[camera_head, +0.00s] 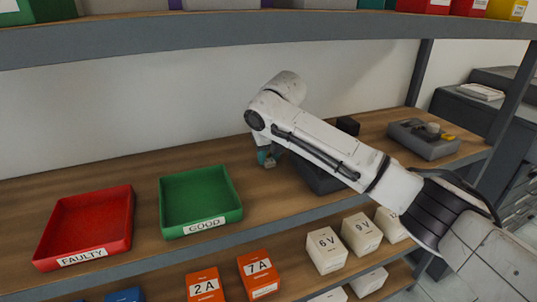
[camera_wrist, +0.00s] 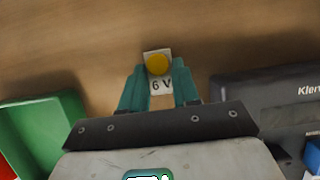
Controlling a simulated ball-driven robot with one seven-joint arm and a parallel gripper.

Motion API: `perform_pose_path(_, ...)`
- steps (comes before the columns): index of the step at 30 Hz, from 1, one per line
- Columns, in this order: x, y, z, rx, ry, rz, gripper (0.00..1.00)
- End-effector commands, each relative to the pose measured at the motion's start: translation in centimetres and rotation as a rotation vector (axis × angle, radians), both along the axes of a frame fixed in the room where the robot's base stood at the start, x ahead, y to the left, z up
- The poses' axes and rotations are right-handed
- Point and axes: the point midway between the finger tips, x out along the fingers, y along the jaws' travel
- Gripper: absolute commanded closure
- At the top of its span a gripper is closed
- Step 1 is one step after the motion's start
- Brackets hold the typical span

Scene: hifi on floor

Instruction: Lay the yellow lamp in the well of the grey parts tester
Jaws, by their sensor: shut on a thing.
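The yellow lamp (camera_wrist: 158,64) has a round yellow top on a pale square body marked "6 V". My gripper (camera_wrist: 157,78) is shut on it, with a teal finger at each side. In the head view my gripper (camera_head: 266,158) is low over the shelf, between the green tray and a dark grey box. This box, which looks like the grey parts tester (camera_head: 318,180), is largely hidden by my arm there. In the wrist view the tester (camera_wrist: 265,92) is to the right of the lamp, with lettering partly cut off. Its well does not show.
A green "GOOD" tray (camera_head: 200,198) and a red "FAULTY" tray (camera_head: 85,225) are empty at the left. A small black block (camera_head: 348,125) is behind my arm. An upper shelf (camera_head: 200,35) hangs above.

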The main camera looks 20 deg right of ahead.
Motion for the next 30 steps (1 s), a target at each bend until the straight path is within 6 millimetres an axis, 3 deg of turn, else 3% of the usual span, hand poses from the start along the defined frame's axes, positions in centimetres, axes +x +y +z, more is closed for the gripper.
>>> perform_pose_path(2,0.0,0.0,-0.2,0.000,0.001,0.000,0.98)
perform_pose_path(3,0.0,0.0,-0.3,0.000,0.000,0.000,0.68)
perform_pose_path(11,0.0,0.0,-0.2,0.000,0.000,0.000,0.44)
perform_pose_path(20,0.0,0.0,0.2,0.000,-0.001,0.000,0.44)
perform_pose_path(30,-1.9,0.0,4.8,0.001,-0.003,0.001,0.44)
